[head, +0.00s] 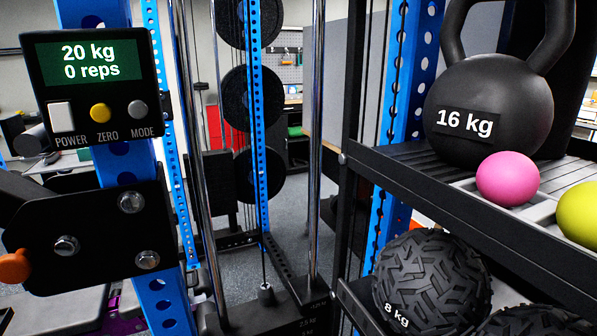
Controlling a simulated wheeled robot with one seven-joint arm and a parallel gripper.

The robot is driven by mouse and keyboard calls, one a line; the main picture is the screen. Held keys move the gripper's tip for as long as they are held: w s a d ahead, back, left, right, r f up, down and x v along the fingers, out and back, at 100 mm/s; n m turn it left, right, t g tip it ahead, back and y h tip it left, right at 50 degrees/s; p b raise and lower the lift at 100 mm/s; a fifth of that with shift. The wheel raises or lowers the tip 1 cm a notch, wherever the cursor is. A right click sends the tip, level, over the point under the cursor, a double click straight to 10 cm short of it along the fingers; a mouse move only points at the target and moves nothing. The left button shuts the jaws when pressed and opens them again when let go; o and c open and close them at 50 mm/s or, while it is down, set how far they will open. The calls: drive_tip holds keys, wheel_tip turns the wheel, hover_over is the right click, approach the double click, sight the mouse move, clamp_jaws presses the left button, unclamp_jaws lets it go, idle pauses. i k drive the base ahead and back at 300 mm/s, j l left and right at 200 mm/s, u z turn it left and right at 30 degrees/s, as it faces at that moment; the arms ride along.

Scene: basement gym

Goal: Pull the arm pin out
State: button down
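An orange knob (14,267), which looks like the arm pin's head, sits at the left edge of the picture. It is beside a black bolted bracket (95,240) on a blue perforated upright (165,305). The picture's edge cuts the knob off, and its shaft is not visible, so I cannot tell how deep it sits. A black bar (22,188) meets the bracket from the left. My gripper is not in view.
A display box (80,85) reading 20 kg, 0 reps is above the bracket. At right, a black rack shelf (480,225) holds a 16 kg kettlebell (490,95), a pink ball (508,179) and a yellow ball (580,212). An 8 kg ball (430,280) is below.

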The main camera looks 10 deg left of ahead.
sight(16, 267)
drive_tip(key=j+u, duration=0.1)
drive_tip(key=u, duration=0.35)
drive_tip(key=k+j+u, duration=0.1)
drive_tip(key=u, duration=0.35)
drive_tip(key=l+u, duration=0.25)
drive_tip(key=u, duration=0.25)
